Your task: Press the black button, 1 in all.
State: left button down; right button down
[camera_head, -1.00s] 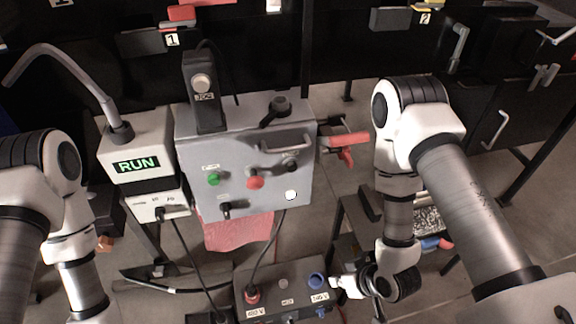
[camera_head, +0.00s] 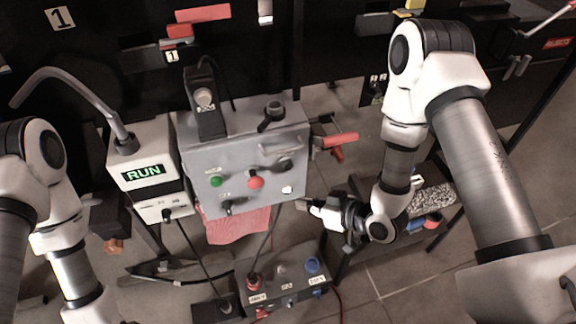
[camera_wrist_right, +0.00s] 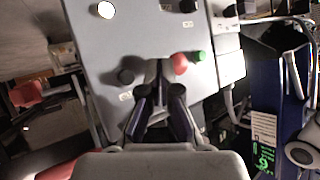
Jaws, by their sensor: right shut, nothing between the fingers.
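In the right wrist view the black button (camera_wrist_right: 125,76) lies just left of my fingertips. My right gripper (camera_head: 304,204) is shut and empty, near the box's lower right corner in the head view. In the right wrist view the shut fingers (camera_wrist_right: 158,68) point over the panel, between the black button and the red button (camera_wrist_right: 180,63). I see no contact with the button. My left gripper is out of view.
The panel also has a green button (camera_head: 216,181), a red button (camera_head: 255,181), a black selector (camera_head: 230,206) and a white lamp (camera_head: 287,189). A RUN display (camera_head: 143,172) stands left. A lower box with a blue knob (camera_head: 312,264) sits below my right gripper.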

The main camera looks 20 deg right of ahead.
jog(key=w, duration=0.8)
jog(key=shift+w, duration=0.25)
jog(key=shift+w+a, duration=0.1)
dwell(1.0)
jog(key=shift+w+b, duration=0.3)
jog(key=shift+w, duration=0.5)
dwell(0.8)
jog(key=shift+s, duration=0.9)
jog(key=s, duration=0.5)
jog(key=shift+p, duration=0.3)
